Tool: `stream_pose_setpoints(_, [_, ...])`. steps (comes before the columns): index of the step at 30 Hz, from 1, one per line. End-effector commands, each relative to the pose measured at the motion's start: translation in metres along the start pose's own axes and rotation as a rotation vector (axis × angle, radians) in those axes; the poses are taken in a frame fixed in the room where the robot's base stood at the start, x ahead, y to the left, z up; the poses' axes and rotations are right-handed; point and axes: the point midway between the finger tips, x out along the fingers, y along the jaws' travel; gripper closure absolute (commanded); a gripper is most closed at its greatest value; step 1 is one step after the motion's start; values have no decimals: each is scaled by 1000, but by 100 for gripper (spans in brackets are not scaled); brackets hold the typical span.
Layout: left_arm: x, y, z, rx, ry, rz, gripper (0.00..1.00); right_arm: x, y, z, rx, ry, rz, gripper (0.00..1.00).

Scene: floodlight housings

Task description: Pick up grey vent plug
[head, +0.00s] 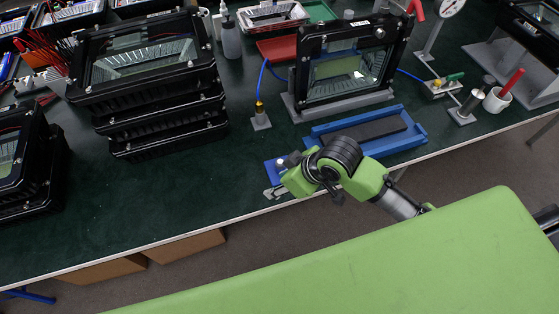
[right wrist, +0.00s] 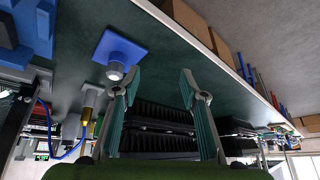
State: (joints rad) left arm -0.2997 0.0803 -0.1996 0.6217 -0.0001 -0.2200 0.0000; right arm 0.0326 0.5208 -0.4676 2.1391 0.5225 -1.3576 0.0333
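The grey vent plug (right wrist: 116,71) stands on a small blue square holder (right wrist: 119,50) in the right wrist view. In the head view, the plug (head: 281,162) and blue holder (head: 271,171) are by the table's front edge, partly covered by my right gripper. My right gripper (right wrist: 160,75) is open and empty, its two fingers spread wide. The plug lies just outside the left finger in the right wrist view, not between the fingers; whether they touch I cannot tell. My left gripper is out of view.
A blue tray with a dark pad (head: 407,142) lies right of my right gripper. A framed floodlight housing (head: 300,80) stands on a grey base behind it. Stacked black housings (head: 160,120) stand left. A brass fitting (head: 260,118) with blue cable stands behind the plug. Dark green table left of it is clear.

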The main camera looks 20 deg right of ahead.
Motion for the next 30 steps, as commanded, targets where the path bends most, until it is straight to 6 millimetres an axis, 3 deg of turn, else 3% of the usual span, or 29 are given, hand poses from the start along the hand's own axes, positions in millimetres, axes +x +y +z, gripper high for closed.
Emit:
stream_pose_setpoints(1, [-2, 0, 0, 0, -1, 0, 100, -8, 9, -13, -43, 2, -1, 60])
stream_pose_setpoints(6, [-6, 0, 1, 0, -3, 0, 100, -36, 33, -35, -144, -36, -29, 60])
stream_pose_setpoints(12, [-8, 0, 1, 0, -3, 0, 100, -71, 66, -42, -174, -99, -35, 60])
stream_pose_setpoints(18, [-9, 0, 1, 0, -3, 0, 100, -87, 80, -42, -165, -128, -39, 60])
stream_pose_setpoints(23, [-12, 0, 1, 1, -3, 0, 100, -70, 79, -39, -161, -132, -45, 60])
stream_pose_setpoints(30, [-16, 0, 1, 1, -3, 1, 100, -23, 78, -33, -162, -132, -43, 60])
